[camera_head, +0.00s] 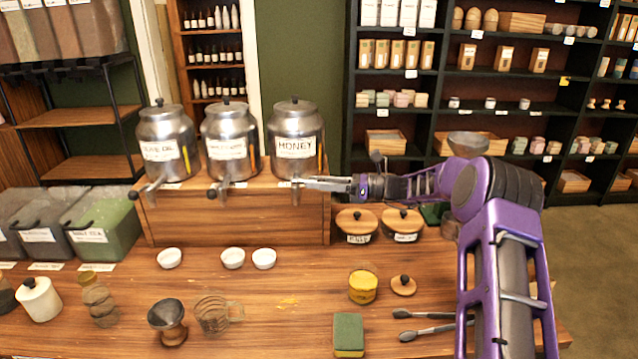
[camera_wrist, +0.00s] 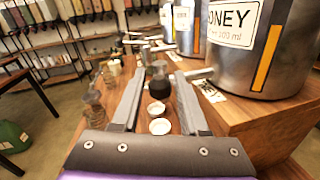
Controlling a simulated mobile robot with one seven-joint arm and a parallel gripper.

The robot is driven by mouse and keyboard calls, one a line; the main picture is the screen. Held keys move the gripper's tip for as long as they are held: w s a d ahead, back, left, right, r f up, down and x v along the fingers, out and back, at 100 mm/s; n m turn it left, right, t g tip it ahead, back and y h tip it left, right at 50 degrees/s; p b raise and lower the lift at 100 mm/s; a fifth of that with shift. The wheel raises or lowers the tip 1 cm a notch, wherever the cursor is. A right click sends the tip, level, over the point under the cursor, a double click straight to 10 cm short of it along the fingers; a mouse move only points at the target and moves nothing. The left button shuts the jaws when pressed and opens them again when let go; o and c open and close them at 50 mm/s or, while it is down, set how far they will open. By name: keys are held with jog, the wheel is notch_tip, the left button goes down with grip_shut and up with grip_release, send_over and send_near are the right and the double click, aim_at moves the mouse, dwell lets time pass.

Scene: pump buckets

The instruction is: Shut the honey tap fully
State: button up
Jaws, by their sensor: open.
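The honey dispenser (camera_head: 296,128) is a steel canister with a black-knobbed lid, on the right end of the wooden riser. Its label also shows close up in the wrist view (camera_wrist: 232,22). The honey tap (camera_head: 296,189) sticks out low on its front; the metal stem (camera_wrist: 196,74) shows right of my fingers in the wrist view. My gripper (camera_head: 307,183) reaches in from the right at the tap. In the wrist view its open fingers stand either side of a dark knob (camera_wrist: 160,82), apparently the tap handle. I cannot tell whether they touch it.
Two similar dispensers, a middle one (camera_head: 230,140) and the olive oil one (camera_head: 167,143), stand left on the riser (camera_head: 235,215). Several white bowls (camera_head: 264,258) sit in front. Lidded jars (camera_head: 357,225) stand right of the riser, below my arm. Table space in front holds scattered items.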

grip_shut()
dwell(1.4)
